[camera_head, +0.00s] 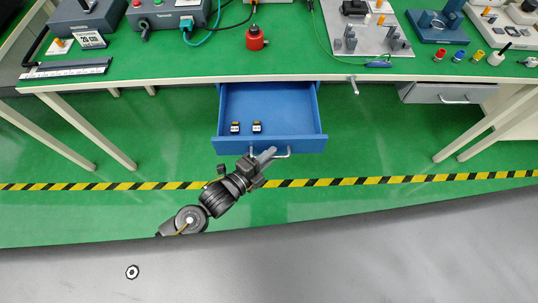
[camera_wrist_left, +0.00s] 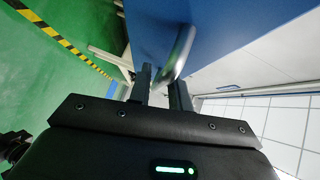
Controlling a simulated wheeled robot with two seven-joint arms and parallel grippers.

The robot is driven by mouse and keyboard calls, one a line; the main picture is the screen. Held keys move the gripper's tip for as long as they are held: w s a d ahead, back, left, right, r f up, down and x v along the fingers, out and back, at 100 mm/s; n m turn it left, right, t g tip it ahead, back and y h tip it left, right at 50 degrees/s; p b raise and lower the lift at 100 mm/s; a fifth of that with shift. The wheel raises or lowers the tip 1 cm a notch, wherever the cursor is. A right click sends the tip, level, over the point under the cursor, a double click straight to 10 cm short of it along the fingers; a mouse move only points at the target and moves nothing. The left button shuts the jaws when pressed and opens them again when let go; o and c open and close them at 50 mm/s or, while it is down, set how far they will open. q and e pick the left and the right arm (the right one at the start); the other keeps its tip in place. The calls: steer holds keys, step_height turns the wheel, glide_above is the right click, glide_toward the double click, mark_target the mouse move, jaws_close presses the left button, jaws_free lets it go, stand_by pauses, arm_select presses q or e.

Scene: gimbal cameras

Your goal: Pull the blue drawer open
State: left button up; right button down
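The blue drawer (camera_head: 268,105) stands pulled well out from under the green-topped bench, with two small dark items (camera_head: 246,128) inside. Its silver bar handle (camera_head: 288,152) is on the front face. My left gripper (camera_head: 264,156) is at the left part of this handle. My right gripper is not in view.
The bench top (camera_head: 175,62) carries a red knob device (camera_head: 255,38), control boxes and several small parts. Bench legs stand either side.

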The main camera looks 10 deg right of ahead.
arm_select(q)
steer(key=v, duration=1)
steer(key=shift+s+a, duration=0.15)
steer(key=shift+a, duration=0.1)
steer(key=shift+r, duration=0.1)
